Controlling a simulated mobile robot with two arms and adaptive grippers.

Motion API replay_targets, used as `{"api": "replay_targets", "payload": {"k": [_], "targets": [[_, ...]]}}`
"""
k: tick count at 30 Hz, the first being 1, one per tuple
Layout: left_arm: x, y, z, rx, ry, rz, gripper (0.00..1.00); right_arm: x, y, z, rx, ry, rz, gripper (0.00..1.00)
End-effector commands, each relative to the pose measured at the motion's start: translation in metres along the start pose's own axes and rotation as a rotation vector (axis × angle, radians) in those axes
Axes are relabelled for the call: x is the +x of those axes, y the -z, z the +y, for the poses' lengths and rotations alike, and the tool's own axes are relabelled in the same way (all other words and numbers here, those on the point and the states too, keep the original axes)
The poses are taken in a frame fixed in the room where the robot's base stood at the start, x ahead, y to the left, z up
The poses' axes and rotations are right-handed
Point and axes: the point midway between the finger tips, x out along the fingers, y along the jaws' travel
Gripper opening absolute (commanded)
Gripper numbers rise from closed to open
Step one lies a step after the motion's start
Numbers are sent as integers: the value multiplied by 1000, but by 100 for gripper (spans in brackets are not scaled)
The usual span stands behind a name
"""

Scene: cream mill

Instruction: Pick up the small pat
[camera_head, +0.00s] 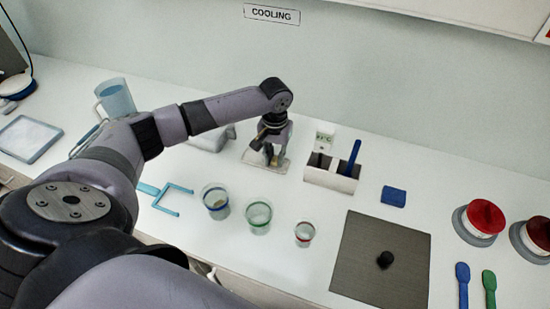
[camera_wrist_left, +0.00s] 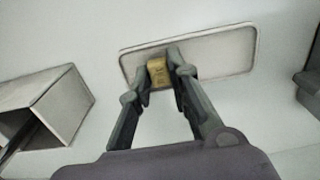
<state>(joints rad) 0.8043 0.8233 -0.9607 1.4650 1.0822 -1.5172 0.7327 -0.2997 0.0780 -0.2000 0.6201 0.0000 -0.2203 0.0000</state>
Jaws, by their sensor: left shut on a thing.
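The small pat (camera_wrist_left: 157,73) is a yellow block between the fingertips of my left gripper (camera_wrist_left: 162,72) in the left wrist view. The gripper is shut on it. Behind the pat lies a pale, shallow tray (camera_wrist_left: 225,50) with rounded corners. I cannot tell whether the pat still touches the tray. In the head view my left gripper (camera_head: 270,152) points down over the same tray (camera_head: 281,166) at the back of the counter, and hides most of it. My right gripper is not in view.
A white divided holder (camera_head: 330,181) with a blue-handled tool stands right of the tray. Cups with blue (camera_head: 215,203), green (camera_head: 258,217) and red (camera_head: 304,234) rims stand in front. A dark mat (camera_head: 365,270) with a black knob lies right. A blue fork-shaped tool (camera_head: 160,197) lies left.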

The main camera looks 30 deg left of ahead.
Motion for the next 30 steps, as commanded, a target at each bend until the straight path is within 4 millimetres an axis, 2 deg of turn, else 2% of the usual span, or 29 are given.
{"api": "replay_targets", "payload": {"k": [5,8,21,26,30], "targets": [[-14,1,0,0,-2,3,8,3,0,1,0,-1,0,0],[-31,2,0,1,-1,6,8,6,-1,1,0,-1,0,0],[-151,1,1,0,-3,6,8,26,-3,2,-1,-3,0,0],[-183,1,0,0,-1,4,8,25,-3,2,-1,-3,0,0],[-195,1,0,-1,0,2,8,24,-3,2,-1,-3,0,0]]}}
